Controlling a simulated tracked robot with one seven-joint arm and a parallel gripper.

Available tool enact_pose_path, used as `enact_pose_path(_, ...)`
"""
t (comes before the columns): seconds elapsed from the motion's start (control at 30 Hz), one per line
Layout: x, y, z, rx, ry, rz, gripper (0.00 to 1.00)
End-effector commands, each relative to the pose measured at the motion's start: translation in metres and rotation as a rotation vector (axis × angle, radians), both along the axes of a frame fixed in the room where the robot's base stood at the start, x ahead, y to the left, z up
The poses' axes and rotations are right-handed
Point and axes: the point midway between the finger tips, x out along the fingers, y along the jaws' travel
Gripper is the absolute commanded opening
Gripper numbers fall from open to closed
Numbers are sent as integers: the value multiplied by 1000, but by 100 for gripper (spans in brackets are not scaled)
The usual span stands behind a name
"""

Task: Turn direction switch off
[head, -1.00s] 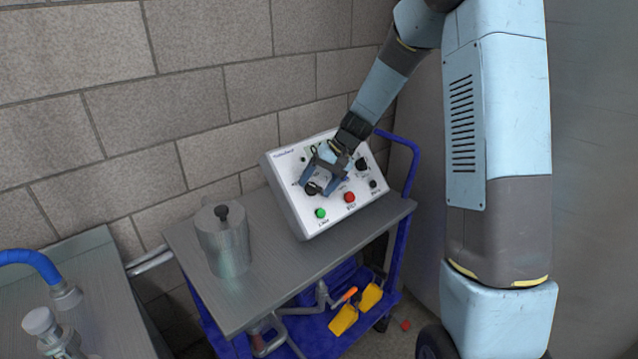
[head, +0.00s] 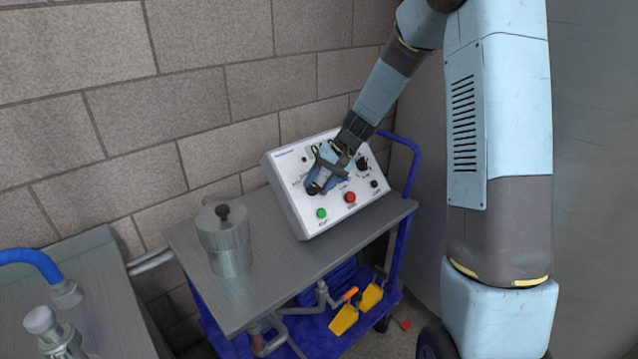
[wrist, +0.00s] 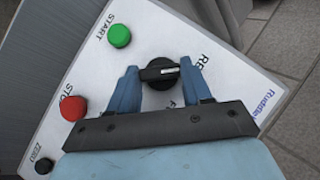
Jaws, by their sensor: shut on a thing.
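The direction switch is a black rotary knob (wrist: 160,73) on a white, sloped control box (head: 292,163). In the wrist view my gripper (wrist: 161,76) has its two blue fingers on either side of the knob's handle bar, shut on it. Lettering starting "RE" and "F" shows beside the knob, partly cut off by the fingers. In the head view my gripper (head: 316,187) is at the left part of the panel and mostly covers the knob.
A green button (wrist: 119,36), a red button (wrist: 73,108) and a small black button (wrist: 44,165) are near the knob. Another black knob (head: 362,164) is at the panel's right. A metal canister (head: 224,238) stands left of the box on the grey cart top (head: 275,262).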

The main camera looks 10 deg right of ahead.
Motion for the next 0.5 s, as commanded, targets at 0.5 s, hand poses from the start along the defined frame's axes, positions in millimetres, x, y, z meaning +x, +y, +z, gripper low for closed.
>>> enact_pose_path(0.5,-1,-6,-4,227,157,-254,18)
